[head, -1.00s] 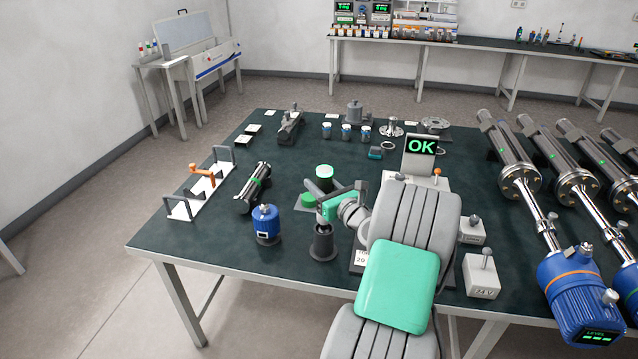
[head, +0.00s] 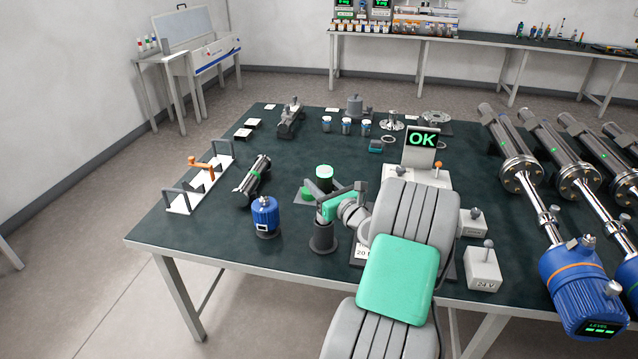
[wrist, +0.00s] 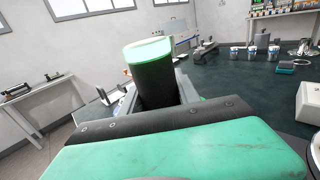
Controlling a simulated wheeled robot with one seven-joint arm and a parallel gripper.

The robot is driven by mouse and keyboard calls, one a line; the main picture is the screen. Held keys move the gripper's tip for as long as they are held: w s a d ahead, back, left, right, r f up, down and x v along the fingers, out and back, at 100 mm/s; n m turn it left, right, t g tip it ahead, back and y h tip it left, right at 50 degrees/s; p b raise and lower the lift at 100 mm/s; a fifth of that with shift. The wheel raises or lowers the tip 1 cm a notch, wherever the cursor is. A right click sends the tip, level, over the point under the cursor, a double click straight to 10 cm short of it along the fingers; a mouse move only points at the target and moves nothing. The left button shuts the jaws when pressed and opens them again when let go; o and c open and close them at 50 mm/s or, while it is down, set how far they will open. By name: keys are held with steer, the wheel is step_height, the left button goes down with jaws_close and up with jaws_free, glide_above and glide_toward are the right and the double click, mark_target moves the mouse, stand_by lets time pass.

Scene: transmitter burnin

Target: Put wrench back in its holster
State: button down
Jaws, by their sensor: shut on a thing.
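My gripper (head: 338,190) is shut on a dark upright cylinder with a glowing green top (head: 325,183). In the wrist view the cylinder (wrist: 155,80) rises between the fingers; its lower end is hidden behind my gripper. I cannot tell whether it is part of a wrench. An orange tool-like piece (head: 203,163) lies at a white rack (head: 180,207) with grey uprights, at the table's left; it may be the wrench. A dark round stand (head: 322,239) is on the table just below my gripper in the picture, and its top is partly covered.
A green button (head: 306,193) is close by. An OK display (head: 422,140) and white switch boxes (head: 482,270) are right. The table's front left is clear.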

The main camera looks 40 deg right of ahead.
steer(key=shift+f, duration=0.15)
steer(key=shift+f+b, duration=0.55)
steer(key=shift+f, duration=0.2)
steer(key=shift+f+b, duration=0.45)
steer(key=shift+f, duration=0.2)
steer(key=c, duration=1.3)
jaws_free()
steer(key=o, duration=0.5)
steer(key=shift+f, duration=0.1)
steer(key=shift+f, duration=0.1)
steer(key=s+a, duration=0.1)
steer(key=s, duration=0.6)
steer(key=shift+s, duration=0.4)
